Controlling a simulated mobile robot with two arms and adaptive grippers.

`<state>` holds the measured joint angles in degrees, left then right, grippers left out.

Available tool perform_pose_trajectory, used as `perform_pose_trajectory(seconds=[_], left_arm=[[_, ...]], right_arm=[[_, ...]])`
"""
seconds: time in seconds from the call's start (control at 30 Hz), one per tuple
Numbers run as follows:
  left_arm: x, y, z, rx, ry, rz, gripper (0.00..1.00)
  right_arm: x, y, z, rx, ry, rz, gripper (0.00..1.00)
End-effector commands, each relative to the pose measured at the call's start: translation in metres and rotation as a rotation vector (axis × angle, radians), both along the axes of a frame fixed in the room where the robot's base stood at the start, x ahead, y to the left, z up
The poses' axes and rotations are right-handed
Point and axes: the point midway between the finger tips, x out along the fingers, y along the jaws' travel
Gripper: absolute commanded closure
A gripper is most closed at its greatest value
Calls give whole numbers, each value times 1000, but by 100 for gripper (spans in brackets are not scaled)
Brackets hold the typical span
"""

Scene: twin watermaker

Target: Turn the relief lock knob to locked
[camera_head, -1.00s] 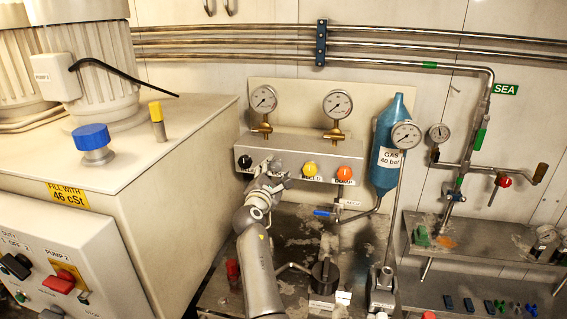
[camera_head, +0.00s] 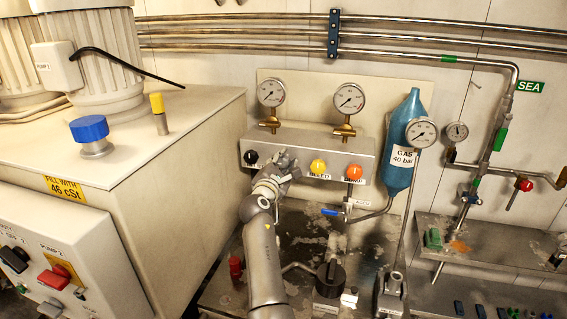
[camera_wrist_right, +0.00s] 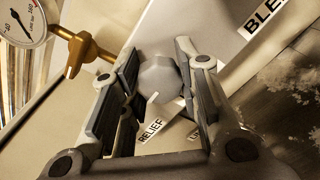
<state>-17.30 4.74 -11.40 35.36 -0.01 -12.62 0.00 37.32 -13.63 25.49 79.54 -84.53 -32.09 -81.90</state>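A light grey, faceted knob (camera_wrist_right: 160,79) with a short white mark sits on the panel above a RELIEF label (camera_wrist_right: 151,130) in the right wrist view. My right gripper (camera_wrist_right: 158,72) has its two fingers apart, one on each side of this knob. I cannot tell whether the pads touch it. My left gripper is not in view.
A black knob (camera_head: 251,157) is left of my gripper. A yellow knob (camera_head: 318,167) and an orange knob (camera_head: 354,172) are to its right. Two gauges (camera_head: 271,93) (camera_head: 349,98) stand above on brass fittings. A blue gas bottle (camera_head: 403,142) stands at right.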

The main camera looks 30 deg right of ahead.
Motion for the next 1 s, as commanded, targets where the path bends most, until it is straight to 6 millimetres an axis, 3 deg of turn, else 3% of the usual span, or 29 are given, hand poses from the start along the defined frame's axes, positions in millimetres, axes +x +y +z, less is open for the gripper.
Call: perform_pose_trajectory(seconds=[0.07, 0.47, 1.0], left_arm=[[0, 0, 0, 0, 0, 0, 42], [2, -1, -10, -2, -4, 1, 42], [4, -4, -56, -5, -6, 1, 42]], right_arm=[[0, 0, 0, 0, 0, 0, 94], [0, -1, -2, 53, -65, -1, 94], [0, -1, -3, 352, -419, 0, 94]])
